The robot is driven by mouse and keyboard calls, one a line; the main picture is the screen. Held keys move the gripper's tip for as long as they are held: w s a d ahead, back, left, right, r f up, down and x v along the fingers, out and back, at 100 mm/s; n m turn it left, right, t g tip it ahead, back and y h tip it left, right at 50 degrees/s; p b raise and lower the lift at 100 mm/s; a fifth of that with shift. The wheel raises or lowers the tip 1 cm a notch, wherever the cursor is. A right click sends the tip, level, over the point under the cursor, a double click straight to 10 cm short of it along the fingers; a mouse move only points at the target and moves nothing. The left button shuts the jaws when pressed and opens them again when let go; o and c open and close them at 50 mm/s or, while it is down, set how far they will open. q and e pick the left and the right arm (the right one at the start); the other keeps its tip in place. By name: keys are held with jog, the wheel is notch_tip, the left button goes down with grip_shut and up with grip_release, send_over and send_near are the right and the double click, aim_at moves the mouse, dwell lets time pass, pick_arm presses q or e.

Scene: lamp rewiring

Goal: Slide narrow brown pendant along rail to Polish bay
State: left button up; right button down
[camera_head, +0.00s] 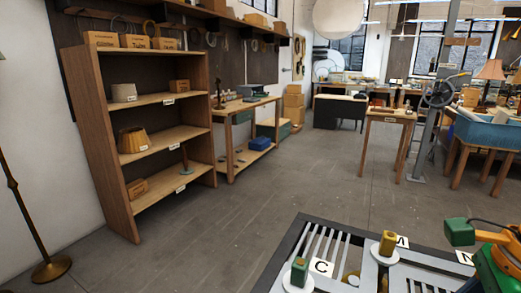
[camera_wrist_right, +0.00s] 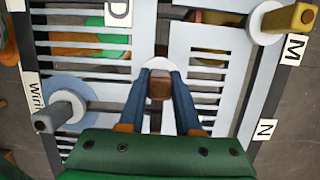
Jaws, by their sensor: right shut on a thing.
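In the right wrist view my right gripper (camera_wrist_right: 160,88) has its two blue fingers shut on a small brown block, the narrow brown pendant (camera_wrist_right: 160,86). A white disc shows around the pendant, at a junction of the slots in the pale slotted rail panel (camera_wrist_right: 205,35). The panel also shows at the bottom of the head view (camera_head: 335,232). No label reading Polish is legible, so I cannot tell which bay that is. My left gripper is in neither view.
A yellow-brown peg (camera_head: 388,243) stands near label M (camera_head: 402,242). A green peg (camera_head: 299,271) stands near label C (camera_head: 321,267). A grey peg on a blue disc (camera_wrist_right: 62,112) is left of the pendant. A wooden shelf (camera_head: 140,145) stands beyond open floor.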

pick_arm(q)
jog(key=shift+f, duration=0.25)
pick_arm(e)
jog(key=s+d, duration=0.7)
jog(key=d, duration=0.4)
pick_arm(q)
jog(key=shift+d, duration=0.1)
pick_arm(e)
jog(key=shift+w+d, duration=0.1)
